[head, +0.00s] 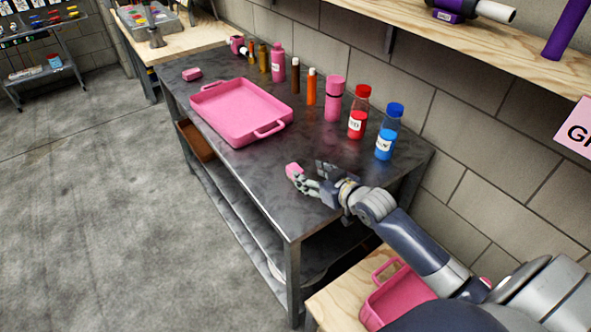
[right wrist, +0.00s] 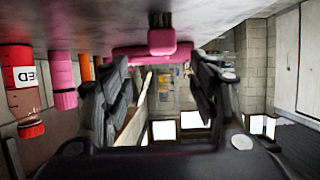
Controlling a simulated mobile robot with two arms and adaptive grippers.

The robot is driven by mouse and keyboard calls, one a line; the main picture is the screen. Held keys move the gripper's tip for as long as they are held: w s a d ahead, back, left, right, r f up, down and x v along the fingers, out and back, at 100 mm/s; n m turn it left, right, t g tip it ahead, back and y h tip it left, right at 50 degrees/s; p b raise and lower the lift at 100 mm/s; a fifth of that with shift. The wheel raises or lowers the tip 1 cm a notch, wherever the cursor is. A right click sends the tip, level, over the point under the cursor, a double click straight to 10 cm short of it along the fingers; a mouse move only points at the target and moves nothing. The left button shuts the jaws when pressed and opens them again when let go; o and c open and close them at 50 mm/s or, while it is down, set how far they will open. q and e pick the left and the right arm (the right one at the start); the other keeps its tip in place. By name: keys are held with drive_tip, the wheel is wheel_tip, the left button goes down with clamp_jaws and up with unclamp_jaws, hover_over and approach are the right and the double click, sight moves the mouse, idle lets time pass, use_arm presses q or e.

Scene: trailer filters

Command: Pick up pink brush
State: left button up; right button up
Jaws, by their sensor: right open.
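A small pink block-like thing (head: 293,170), which looks like the pink brush, lies on the dark metal table (head: 228,185) near its front edge. My right gripper (head: 312,177) is low over the table just to the right of it, with its fingers spread and pointing at it. In the right wrist view, which looks upside down, the pink brush (right wrist: 162,41) shows ahead, between and beyond the open fingers (right wrist: 160,65). Nothing is held. Whether a finger touches the brush I cannot tell. My left gripper is not in view.
A pink tray (head: 240,112) lies farther back. Another pink block (head: 192,74) is beyond it. A red bottle (head: 358,115), a blue bottle (head: 387,135), a pink bottle (head: 333,102) and several more stand along the wall. The table's middle is clear.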

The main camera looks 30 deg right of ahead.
sight(295, 168)
drive_tip(key=x, duration=0.3)
drive_tip(key=shift+a, duration=0.2)
drive_tip(key=shift+x, duration=0.8)
drive_tip(key=x, duration=0.3)
drive_tip(key=shift+s+f, duration=0.1)
drive_tip(key=shift+f, duration=0.25)
drive_tip(key=shift+w+a+f, duration=0.1)
drive_tip(key=shift+w+f, duration=0.2)
drive_tip(key=shift+w, duration=0.15)
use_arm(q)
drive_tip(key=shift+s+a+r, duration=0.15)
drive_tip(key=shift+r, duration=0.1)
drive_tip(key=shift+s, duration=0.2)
use_arm(e)
drive_tip(key=c, duration=1.1)
